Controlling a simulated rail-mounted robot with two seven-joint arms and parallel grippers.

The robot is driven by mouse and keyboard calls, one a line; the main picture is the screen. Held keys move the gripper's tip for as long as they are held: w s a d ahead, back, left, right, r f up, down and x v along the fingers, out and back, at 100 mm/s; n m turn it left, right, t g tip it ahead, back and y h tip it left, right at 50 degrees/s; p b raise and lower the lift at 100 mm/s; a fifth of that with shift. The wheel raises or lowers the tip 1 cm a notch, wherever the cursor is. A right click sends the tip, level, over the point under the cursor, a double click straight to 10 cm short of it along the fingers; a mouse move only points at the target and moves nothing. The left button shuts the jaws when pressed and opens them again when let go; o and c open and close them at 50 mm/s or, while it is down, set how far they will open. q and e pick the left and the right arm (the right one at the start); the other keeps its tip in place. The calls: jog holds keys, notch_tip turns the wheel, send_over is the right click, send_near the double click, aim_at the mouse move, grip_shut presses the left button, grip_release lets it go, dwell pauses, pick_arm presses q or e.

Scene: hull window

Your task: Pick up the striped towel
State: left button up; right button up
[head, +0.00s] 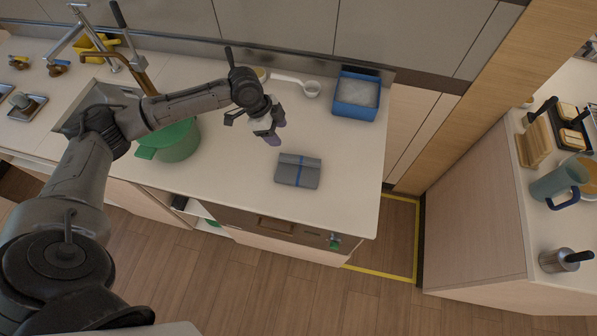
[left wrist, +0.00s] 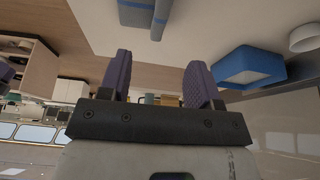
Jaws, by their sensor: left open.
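The striped towel (head: 298,171) is a folded grey cloth with a blue stripe, lying on the light countertop to the right of the green pot. Part of it also shows at the top of the left wrist view (left wrist: 140,14). My left gripper (head: 275,133) is above the counter, to the upper left of the towel and apart from it. Its purple fingertips are spread in the left wrist view (left wrist: 157,78), with nothing between them. My right gripper is in neither view.
A green pot (head: 172,142) stands on the counter near the sink. A blue bin (head: 356,97) and a white ladle (head: 311,88) lie toward the back wall. The counter around the towel is clear, and its right end (head: 372,205) drops to the floor.

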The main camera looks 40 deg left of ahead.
pick_arm(q)
send_over(295, 157)
jog(key=a, duration=0.2)
jog(key=f, duration=0.5)
jog(key=s+f, duration=0.1)
jog(key=f, duration=0.1)
jog(key=shift+f, duration=0.2)
jog(key=shift+x, duration=2.7)
jog(key=shift+s+a, duration=0.1)
jog(key=c, duration=1)
